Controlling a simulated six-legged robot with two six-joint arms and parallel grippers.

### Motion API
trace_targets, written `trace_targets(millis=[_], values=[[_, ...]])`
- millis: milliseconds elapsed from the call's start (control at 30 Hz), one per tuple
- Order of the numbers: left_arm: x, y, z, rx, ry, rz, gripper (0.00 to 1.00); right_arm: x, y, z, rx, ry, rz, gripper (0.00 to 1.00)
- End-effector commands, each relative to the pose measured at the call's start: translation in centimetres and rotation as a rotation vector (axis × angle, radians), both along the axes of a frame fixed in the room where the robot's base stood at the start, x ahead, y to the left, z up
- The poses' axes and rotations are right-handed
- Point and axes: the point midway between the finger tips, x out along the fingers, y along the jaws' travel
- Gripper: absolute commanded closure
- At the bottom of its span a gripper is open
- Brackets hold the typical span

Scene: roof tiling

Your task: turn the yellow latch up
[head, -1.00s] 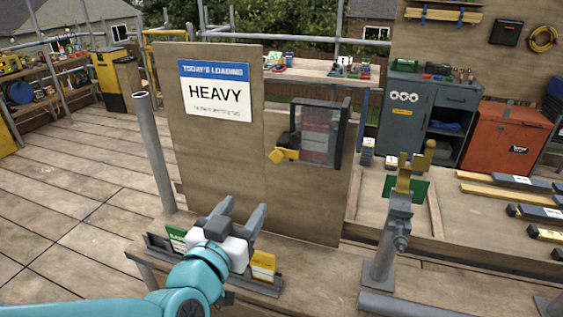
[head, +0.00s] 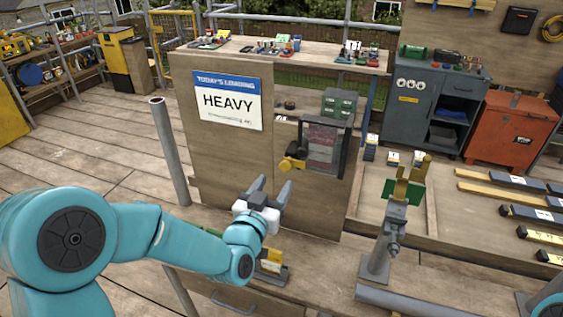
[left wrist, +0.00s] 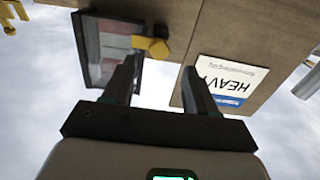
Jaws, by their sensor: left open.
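The yellow latch (head: 292,164) sits at the left edge of a dark-framed window (head: 324,146) in an upright wooden panel (head: 215,165). Reddish blocks show behind the window. In the left wrist view, which is upside down, the latch (left wrist: 151,46) lies just beyond the fingertips, nearer one finger. My left gripper (head: 270,186) is open and empty, below and a little left of the latch, apart from it. It also shows in the left wrist view (left wrist: 160,75). A small part of my teal right arm may show at the lower right corner; its gripper is not visible.
A white sign reading HEAVY (head: 227,101) is on the panel, left of the window. A grey post (head: 172,155) stands left of the panel. A metal stand with a yellow fork top (head: 411,180) stands to the right. A yellow-labelled item (head: 270,261) lies below my left arm.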

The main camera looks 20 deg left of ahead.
Motion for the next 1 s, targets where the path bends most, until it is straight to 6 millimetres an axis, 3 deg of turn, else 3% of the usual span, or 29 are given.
trace_targets(millis=[100,300,667,700,867,1000], values=[[2.6,-0.1,0.3,0.0,0.002,0.0,0.43,0.0,0.0,1.4,0.0,0.0,0.0,0.57],[5.3,-0.2,0.1,-0.001,0.001,0.001,0.43,0.0,0.0,2.2,0.0,0.0,0.0,0.57],[6.1,-0.2,0.0,-0.001,0.001,0.0,0.43,0.0,0.0,2.3,0.0,0.0,0.0,0.57],[6.0,-0.2,0.0,-0.001,0.001,0.0,0.46,0.0,0.0,2.3,0.0,0.0,0.0,0.57],[6.0,-0.2,0.0,0.0,0.001,0.0,0.98,0.0,0.0,2.3,0.0,0.0,0.0,0.57],[6.0,-0.2,0.0,-0.002,0.001,0.0,0.99,0.0,0.0,2.2,0.0,0.0,0.0,0.57]])
